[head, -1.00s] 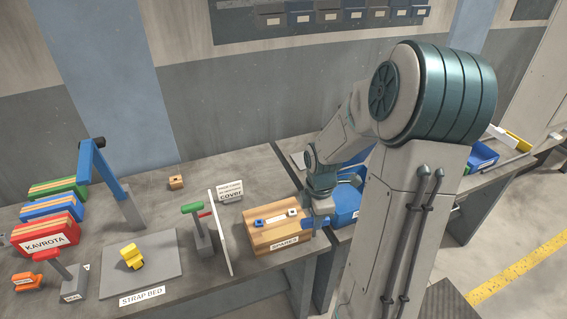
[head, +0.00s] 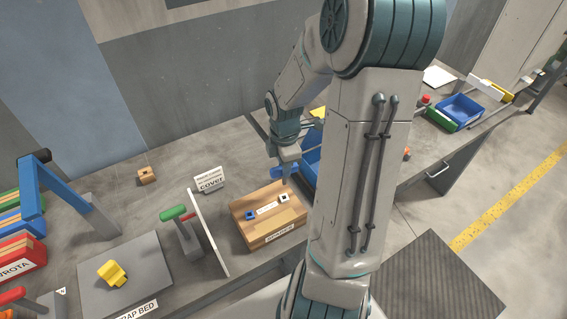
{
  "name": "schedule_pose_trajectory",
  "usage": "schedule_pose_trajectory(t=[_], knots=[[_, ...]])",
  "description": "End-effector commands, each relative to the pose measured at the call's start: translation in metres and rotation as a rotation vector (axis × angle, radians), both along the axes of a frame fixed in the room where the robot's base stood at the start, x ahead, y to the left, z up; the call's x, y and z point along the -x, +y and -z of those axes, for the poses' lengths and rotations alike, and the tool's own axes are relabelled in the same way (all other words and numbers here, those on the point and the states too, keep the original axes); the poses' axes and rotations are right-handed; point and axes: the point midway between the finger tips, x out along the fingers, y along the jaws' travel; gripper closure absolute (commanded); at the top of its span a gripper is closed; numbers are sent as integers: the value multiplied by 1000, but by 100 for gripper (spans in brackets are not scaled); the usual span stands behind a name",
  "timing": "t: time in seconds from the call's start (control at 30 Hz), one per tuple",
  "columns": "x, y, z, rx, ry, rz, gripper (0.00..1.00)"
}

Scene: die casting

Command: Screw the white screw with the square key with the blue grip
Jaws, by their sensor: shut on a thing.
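A wooden block (head: 262,231) with a label on its front stands on the bench. On its top are a blue square piece (head: 250,216) at the left and a white square piece with a dark centre (head: 284,198), which looks like the white screw, at the right. A pale strip lies between them. My gripper (head: 286,168) is just behind and above the block's far right edge, pointing down. It is shut on a blue thing, apparently the blue grip of the key (head: 262,174). The key's tip and its contact with anything cannot be made out.
A white upright panel (head: 208,233) and a green-handled stand (head: 183,232) are left of the block. A cover sign (head: 209,180) stands behind. A blue bin (head: 311,165) is close right of my gripper, partly hidden by my arm. The strap bed (head: 135,262) is further left.

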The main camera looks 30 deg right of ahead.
Motion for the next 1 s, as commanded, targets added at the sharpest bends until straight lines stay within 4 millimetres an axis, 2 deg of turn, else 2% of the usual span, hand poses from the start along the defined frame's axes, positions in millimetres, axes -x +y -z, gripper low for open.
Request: schedule_pose_trajectory(t=[0.67, 0.73, 1.0], knots=[[0, -1, 51, 0, 0, 3, 100], [0, -1, 46, 0, -1, 3, 100], [0, -1, 47, 0, -1, 3, 100]])
